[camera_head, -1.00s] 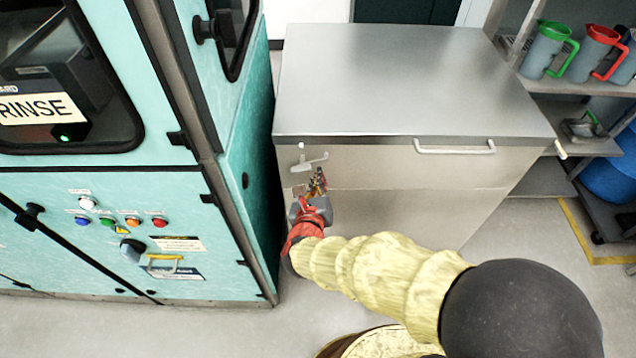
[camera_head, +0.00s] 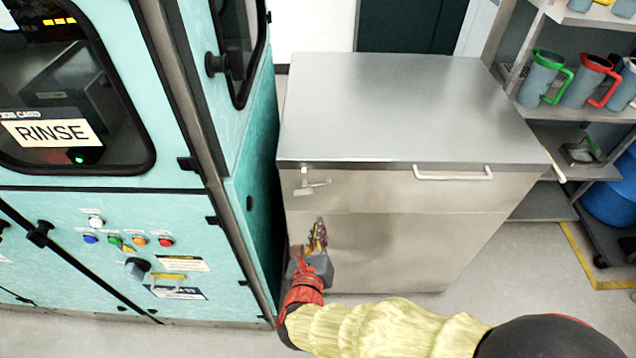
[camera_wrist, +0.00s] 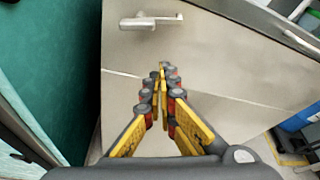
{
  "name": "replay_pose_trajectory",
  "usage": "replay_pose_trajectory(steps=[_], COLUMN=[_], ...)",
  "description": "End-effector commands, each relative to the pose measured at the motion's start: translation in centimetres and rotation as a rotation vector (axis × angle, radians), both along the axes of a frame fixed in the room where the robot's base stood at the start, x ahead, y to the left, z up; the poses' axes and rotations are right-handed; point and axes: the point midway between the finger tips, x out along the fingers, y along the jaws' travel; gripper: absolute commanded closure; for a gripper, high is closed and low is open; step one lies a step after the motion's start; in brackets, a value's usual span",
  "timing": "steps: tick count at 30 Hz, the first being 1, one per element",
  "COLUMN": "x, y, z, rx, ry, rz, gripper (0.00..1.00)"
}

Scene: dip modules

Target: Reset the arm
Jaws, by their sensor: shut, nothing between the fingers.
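My gripper (camera_head: 318,238) is in front of the lower left part of the steel cabinet (camera_head: 400,195) in the head view. My arm, in a yellow sleeve, reaches to it from the lower right. In the wrist view the yellow and black fingers of my gripper (camera_wrist: 162,70) come together at their tips, with nothing between them. The cabinet front (camera_wrist: 225,70) lies beyond the fingers, and a metal handle (camera_wrist: 152,21) shows above them. The same handle (camera_head: 311,187) is above the fingertips in the head view.
A teal machine with a RINSE sign (camera_head: 52,130) and several buttons stands close on the left. A shelf at right holds a green-rimmed jug (camera_head: 541,80) and a red-rimmed jug (camera_head: 588,82). A blue drum (camera_head: 612,195) is below. The steel top (camera_head: 395,110) is bare.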

Motion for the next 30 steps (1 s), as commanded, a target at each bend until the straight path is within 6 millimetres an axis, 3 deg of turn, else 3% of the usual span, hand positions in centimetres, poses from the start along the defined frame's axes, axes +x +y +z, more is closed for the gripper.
replay_pose_trajectory(steps=[9,13,16,20,22,25,28,30], x=[0.0,-0.6,-2.3,-5.5,-7.5,-10.2,-12.6,-14.0], y=[0.0,1.9,4.9,9.8,12.0,13.7,13.6,12.4], z=[-0.1,-2.2,-5.2,-6.6,-6.3,-4.8,-2.4,-0.5], rx=[-0.052,-0.214,-0.415,-0.684,-0.827,-1.039,-1.256,-1.411], ry=[0.012,0.112,0.220,0.284,0.277,0.228,0.143,0.070], rz=[0.019,0.158,0.399,0.787,1.002,1.296,1.566,1.736], gripper=[1.00,1.00,1.00,1.00,1.00,1.00,1.00,1.00])
